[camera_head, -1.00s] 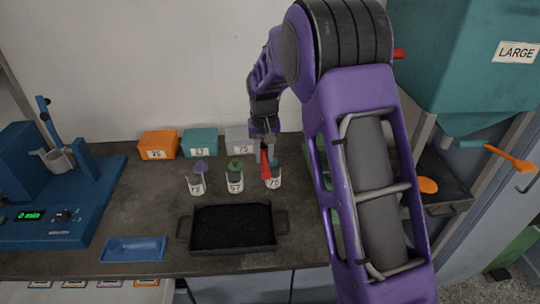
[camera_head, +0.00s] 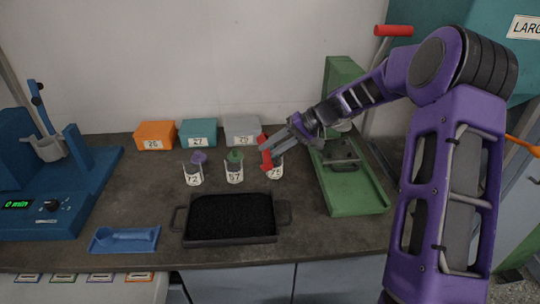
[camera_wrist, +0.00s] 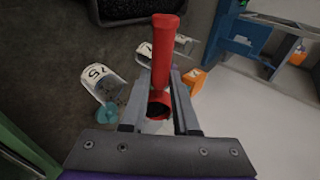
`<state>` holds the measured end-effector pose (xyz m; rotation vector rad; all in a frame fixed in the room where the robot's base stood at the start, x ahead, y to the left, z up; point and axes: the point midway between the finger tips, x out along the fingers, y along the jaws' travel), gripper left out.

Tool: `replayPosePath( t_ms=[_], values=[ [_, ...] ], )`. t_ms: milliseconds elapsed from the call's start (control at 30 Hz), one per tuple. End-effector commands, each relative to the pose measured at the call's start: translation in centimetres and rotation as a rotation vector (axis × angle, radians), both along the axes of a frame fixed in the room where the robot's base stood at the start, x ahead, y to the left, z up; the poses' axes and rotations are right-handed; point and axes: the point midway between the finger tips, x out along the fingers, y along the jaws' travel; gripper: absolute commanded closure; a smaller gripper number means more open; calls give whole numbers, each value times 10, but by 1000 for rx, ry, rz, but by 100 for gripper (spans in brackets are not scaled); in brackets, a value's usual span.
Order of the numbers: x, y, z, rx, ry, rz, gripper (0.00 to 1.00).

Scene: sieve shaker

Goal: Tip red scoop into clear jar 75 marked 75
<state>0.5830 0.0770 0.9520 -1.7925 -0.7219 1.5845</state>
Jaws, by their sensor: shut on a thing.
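The clear jar marked 75 (camera_head: 275,172) stands on the dark bench, rightmost of three labelled jars. In the wrist view the jar (camera_wrist: 97,82) is left of my gripper, with a teal round piece (camera_wrist: 107,113) beside its far end. My gripper (camera_head: 279,143) is shut on the red scoop (camera_head: 265,152), just above jar 75 and partly covering it. In the wrist view the red scoop (camera_wrist: 165,42) lies between the fingers, with dark material in its bowl. Whether the scoop touches the jar, I cannot tell.
The jars marked 57 (camera_head: 234,173) and 72 (camera_head: 193,175) stand to the left. Orange (camera_head: 155,135), teal (camera_head: 198,133) and grey (camera_head: 242,130) boxes stand behind. A black-filled tray (camera_head: 232,239) is in front. A green machine (camera_head: 352,190) is close on the right.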

Motion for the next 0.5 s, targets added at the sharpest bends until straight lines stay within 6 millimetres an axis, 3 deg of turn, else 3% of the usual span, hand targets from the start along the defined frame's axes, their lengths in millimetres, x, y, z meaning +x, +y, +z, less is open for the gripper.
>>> replayPosePath(
  t_ms=[400, 500],
  values=[
    [0, -11, -16, 398, 7, -6, 100],
    [0, -13, -12, 513, 7, -3, 100]
  ],
)
